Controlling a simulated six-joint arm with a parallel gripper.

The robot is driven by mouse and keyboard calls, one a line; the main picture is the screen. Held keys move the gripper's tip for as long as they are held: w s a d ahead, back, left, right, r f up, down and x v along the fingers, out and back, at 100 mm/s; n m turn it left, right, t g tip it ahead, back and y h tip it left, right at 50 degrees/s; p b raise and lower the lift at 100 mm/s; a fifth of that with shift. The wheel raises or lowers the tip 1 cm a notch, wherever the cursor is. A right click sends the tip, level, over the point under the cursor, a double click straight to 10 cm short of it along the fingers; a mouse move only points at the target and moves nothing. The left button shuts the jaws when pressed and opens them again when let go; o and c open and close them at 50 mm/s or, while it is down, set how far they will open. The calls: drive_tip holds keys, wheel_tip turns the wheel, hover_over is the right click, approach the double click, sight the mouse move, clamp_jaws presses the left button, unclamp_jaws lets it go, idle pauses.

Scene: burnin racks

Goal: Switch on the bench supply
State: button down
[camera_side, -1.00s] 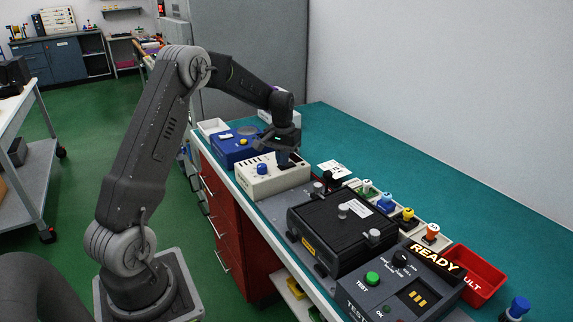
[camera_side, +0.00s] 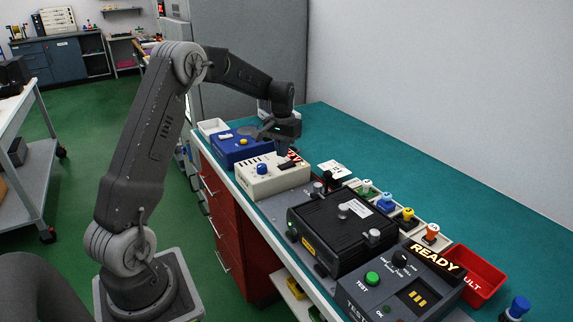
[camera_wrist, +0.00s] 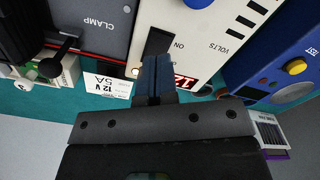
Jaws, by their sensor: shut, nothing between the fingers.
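The bench supply (camera_side: 262,182) is a cream box with a blue knob (camera_side: 262,169) on the teal bench. The wrist view shows it upside down (camera_wrist: 205,40), with a dark rocker switch (camera_wrist: 158,42) beside the letters ON. A lit red display (camera_wrist: 186,80) showing 12 is on it. My gripper (camera_side: 281,151) is over the supply's far right end. In the wrist view my closed, empty fingers (camera_wrist: 155,72) point at the switch, their tips at or just below its edge. I cannot tell whether they touch it.
A blue box (camera_side: 238,147) stands beyond the supply. Nearer are a black clamp fixture (camera_side: 335,250) with a green light and a tester (camera_side: 375,300) with a READY sign. Coloured plugs and a red FAULT bin (camera_side: 480,275) are to the right.

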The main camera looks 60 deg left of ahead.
sight(283, 166)
drive_tip(key=shift+r, duration=1.8)
drive_tip(key=shift+d+r, duration=0.1)
drive_tip(key=s+d+r+m+t, duration=0.1)
drive_tip(key=s+d+r, duration=0.35)
drive_tip(key=d, duration=0.35)
drive_tip(key=s+d+r+m+t, duration=0.1)
drive_tip(key=s+d+r+m, duration=0.1)
drive_tip(key=s+d+r, duration=0.35)
drive_tip(key=s+d+f+m+t, duration=0.1)
drive_tip(key=s+d+m+t, duration=0.2)
drive_tip(key=s+d, duration=1)
drive_tip(key=shift+s+d+t, duration=0.2)
drive_tip(key=shift+s+t, duration=0.1)
drive_tip(key=shift+s, duration=0.4)
drive_tip(key=c, duration=1.8)
unclamp_jaws()
